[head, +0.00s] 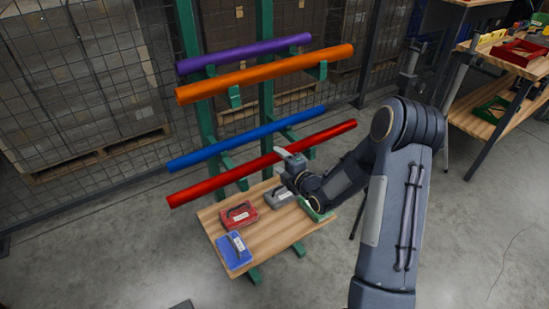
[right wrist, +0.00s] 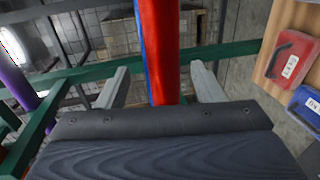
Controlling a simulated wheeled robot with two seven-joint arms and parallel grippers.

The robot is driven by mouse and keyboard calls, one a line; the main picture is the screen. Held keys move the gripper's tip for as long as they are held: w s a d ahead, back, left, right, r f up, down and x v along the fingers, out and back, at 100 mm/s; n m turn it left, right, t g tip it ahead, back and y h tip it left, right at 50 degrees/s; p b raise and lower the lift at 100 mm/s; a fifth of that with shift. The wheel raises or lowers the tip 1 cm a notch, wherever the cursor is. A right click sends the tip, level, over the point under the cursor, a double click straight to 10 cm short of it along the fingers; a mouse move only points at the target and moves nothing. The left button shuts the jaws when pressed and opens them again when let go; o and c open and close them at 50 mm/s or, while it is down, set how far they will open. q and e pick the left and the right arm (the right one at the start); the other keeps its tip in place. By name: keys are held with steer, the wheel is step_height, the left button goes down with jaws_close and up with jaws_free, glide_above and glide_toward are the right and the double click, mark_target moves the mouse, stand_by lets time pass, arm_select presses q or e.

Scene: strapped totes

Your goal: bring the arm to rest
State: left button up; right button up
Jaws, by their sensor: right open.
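My right arm (head: 405,190) reaches in from the right, bent at the elbow. My right gripper (head: 288,157) is open in front of the red tube (head: 235,175), above the back of the small wooden table (head: 262,245). In the right wrist view the two fingers of the right gripper (right wrist: 160,84) stand wide apart. The red tube (right wrist: 162,50) shows in the gap between them, with the blue tube partly hidden behind it. I cannot tell how far the fingers are from the tube. No object is held. My left gripper is not in view.
A red tote (head: 239,215), a blue tote (head: 234,252), a grey tote (head: 279,197) and a green tote (head: 317,209) sit on the table. Purple (head: 245,54), orange (head: 265,74) and blue (head: 245,139) tubes rest on the green rack. Bare floor lies at the lower right.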

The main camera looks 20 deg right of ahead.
steer(key=shift+v, duration=0.95)
steer(key=s+r+m+g+h, duration=0.2)
steer(key=s+r+m+g, duration=0.3)
steer(key=s+r+m, duration=0.65)
steer(key=s+a+m+g+y, duration=0.2)
steer(key=s+a+m, duration=0.3)
steer(key=s, duration=0.5)
steer(key=s+a+m+g+y, duration=0.25)
steer(key=s+a+m, duration=0.25)
steer(key=s, duration=0.6)
step_height(320, 180, up, 14)
steer(key=p, duration=1.4)
steer(key=shift+s+h, duration=0.2)
steer(key=shift+h, duration=0.25)
steer(key=shift+d+g, duration=0.1)
steer(key=shift+g, duration=0.15)
